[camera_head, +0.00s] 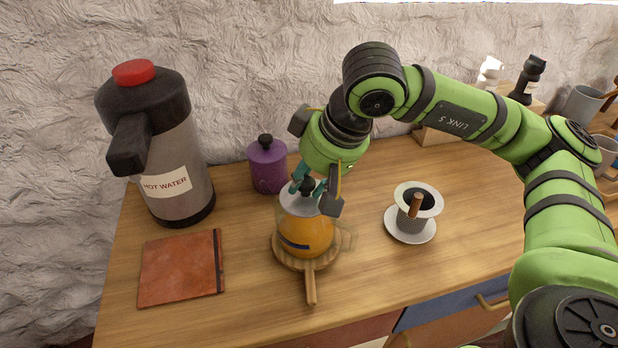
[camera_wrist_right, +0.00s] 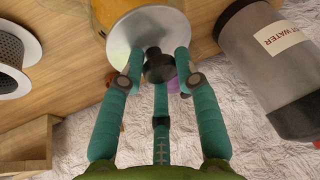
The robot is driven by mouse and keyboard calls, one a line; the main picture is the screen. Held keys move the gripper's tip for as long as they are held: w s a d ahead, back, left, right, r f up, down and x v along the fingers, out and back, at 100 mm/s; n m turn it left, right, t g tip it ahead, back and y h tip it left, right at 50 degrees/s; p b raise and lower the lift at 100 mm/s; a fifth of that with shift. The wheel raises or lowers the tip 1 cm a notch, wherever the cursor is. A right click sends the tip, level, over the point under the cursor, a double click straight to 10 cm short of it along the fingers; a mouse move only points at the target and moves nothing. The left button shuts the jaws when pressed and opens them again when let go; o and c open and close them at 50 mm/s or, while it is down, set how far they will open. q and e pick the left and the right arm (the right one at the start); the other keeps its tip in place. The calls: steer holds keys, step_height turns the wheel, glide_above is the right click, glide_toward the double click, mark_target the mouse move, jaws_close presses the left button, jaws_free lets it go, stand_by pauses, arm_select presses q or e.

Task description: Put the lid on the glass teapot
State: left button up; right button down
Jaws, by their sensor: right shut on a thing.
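The teapot (camera_head: 306,237), with orange-brown contents, stands on a round wooden trivet (camera_head: 281,253) with a handle toward the front. The lid (camera_head: 298,204), a pale silvery disc with a dark knob, is at the teapot's top; it also shows in the right wrist view (camera_wrist_right: 148,27). My right gripper (camera_head: 314,188) comes down from above and is shut on the lid's dark knob (camera_wrist_right: 158,68). I cannot tell whether the lid rests on the rim or hovers just over it. My left gripper is not in view.
A hot water dispenser (camera_head: 183,160) stands at the left, with a brown mat (camera_head: 180,268) before it. A purple canister (camera_head: 267,168) is behind the teapot. A strainer cup (camera_head: 412,212) on a white saucer stands to the right. The counter's front right is clear.

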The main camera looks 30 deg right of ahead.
stand_by(0.4)
steer(key=shift+c, duration=1.6)
jaws_free()
steer(key=shift+r, duration=0.1)
steer(key=shift+r+p, duration=1.9)
steer(key=shift+r, duration=1.45)
